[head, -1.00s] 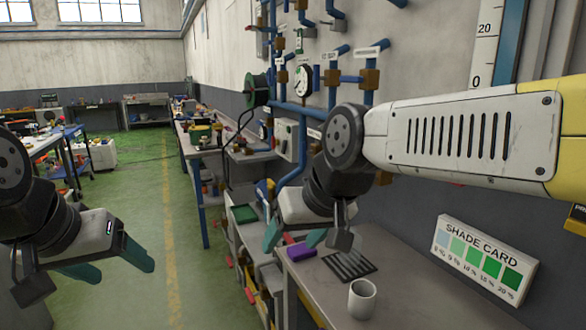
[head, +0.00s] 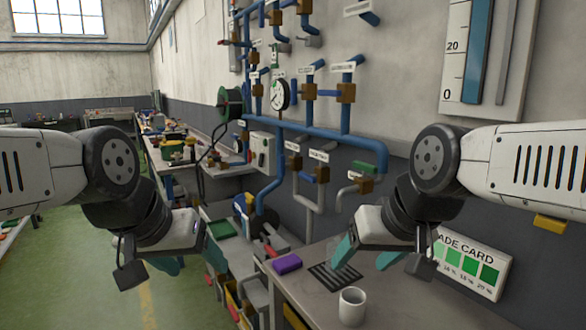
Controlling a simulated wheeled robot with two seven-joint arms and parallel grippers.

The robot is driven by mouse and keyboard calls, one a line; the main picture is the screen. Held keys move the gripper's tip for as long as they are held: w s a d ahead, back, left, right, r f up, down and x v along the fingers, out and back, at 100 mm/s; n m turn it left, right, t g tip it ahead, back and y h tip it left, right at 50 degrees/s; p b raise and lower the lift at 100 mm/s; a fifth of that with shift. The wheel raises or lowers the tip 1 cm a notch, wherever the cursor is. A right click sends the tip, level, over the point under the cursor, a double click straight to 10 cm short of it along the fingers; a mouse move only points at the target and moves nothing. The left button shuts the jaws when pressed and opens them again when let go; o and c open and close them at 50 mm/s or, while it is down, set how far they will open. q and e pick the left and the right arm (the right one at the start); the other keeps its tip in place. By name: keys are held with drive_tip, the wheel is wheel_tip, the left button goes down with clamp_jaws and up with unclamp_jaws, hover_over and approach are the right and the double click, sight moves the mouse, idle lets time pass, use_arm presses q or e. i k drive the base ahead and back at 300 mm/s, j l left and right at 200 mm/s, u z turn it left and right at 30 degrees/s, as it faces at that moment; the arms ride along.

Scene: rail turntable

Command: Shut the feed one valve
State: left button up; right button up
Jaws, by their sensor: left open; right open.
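Several brass valve bodies sit on blue pipes on the wall, among them a left one (head: 308,91) and a right one (head: 345,93) beside the round gauge, each under a white label. Lower valves (head: 322,174) and (head: 366,184) sit on grey pipes below the main blue pipe. The labels are too small to read, so I cannot tell which valve is feed one. My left gripper (head: 192,258) is open and empty, left of the bench. My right gripper (head: 364,257) is open above the bench, below the valves. Neither touches a valve.
The grey bench (head: 395,300) holds a white mug (head: 352,306), a purple block (head: 287,264) and a dark slotted mat (head: 330,279). A shade card (head: 475,268) stands at its right. A gauge (head: 280,95) and pipes fill the wall. The green floor (head: 85,270) is clear at left.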

sight(282, 164)
drive_tip(key=i+j+u, duration=0.55)
drive_tip(key=i, duration=0.3)
drive_tip(key=i+u, duration=0.25)
drive_tip(key=i, duration=0.2)
